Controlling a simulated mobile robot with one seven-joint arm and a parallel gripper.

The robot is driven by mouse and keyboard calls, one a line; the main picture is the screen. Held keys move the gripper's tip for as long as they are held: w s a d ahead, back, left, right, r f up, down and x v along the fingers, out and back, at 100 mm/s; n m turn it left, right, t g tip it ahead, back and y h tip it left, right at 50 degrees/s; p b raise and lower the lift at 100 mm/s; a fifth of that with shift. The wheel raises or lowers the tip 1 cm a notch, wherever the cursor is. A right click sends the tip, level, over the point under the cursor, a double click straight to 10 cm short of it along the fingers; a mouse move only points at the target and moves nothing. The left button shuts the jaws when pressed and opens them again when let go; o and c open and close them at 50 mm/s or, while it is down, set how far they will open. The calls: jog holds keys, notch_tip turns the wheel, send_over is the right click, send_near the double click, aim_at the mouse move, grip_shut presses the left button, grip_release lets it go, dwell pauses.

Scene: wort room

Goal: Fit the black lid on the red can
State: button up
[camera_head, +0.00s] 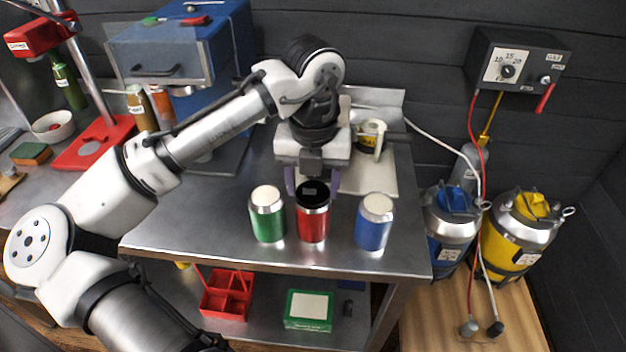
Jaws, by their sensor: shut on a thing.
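The red can (313,227) stands upright on the steel table (190,234), between a green can (267,222) and a blue can (373,230). The black lid (313,199) is at the top of the red can, covering its opening from this view. I cannot tell whether it is seated or just above the rim. My gripper (312,187) points down over the red can, its purple fingers on either side of the lid, shut on it. The gripper body hides part of the lid's far side.
The green and blue cans stand close on both sides, with pale tops. The table's front edge is near. A red caddy (226,302) and green box (308,318) sit on the lower shelf.

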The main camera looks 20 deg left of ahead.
dwell(0.4)
jog(key=o, duration=1.4)
jog(key=shift+o, duration=0.2)
jog(key=shift+r+p, duration=3.3)
jog(key=shift+r, duration=0.2)
